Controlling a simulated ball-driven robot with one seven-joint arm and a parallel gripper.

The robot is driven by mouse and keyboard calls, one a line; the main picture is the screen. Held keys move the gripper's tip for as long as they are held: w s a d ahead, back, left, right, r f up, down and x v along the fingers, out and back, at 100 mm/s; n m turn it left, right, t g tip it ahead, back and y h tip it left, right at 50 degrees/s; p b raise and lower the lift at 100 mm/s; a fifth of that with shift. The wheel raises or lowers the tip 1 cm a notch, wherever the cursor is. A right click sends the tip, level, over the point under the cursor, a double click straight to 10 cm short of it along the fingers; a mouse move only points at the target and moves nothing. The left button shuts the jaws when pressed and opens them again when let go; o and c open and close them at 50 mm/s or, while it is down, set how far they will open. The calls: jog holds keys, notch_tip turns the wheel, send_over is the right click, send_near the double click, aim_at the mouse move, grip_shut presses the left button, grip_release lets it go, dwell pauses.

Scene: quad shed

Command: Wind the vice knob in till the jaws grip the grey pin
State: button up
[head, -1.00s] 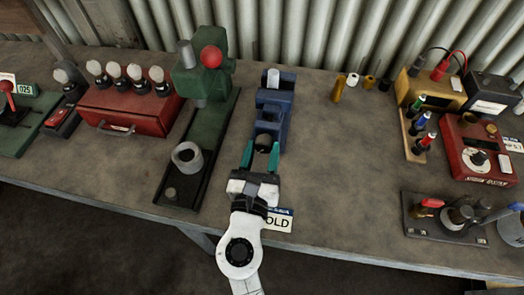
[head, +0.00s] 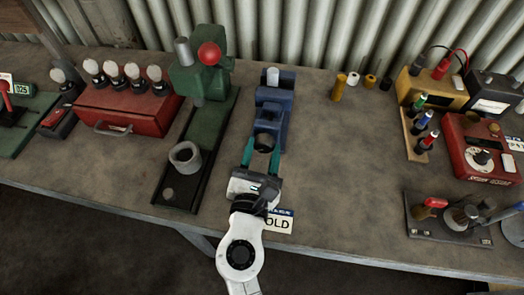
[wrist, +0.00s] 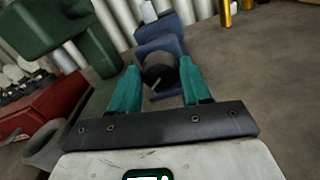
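The blue vice (head: 272,97) stands on the bench, with the light grey pin (head: 273,77) upright at its far end. The dark round vice knob (head: 265,142) faces me at its near end. In the wrist view the knob (wrist: 160,70) shows a pale line on its face. My gripper (head: 263,147) has its two teal fingers on either side of the knob, and they appear to touch it. The fingertips also flank it in the wrist view (wrist: 160,66). The gap between the jaws and the pin is too small to tell.
A green press (head: 203,80) with a red ball and a grey cup (head: 185,157) stands close on the left. A red box (head: 128,112) is farther left. A plate (head: 278,222) lies by my wrist.

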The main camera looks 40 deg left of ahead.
jog(key=o, duration=0.4)
jog(key=v, duration=0.9)
jog(key=shift+s+d+f+b, duration=0.1)
jog(key=shift+d+b, duration=0.05)
jog(key=shift+b, duration=0.25)
jog(key=shift+s+d, duration=0.4)
jog(key=shift+s, duration=0.25)
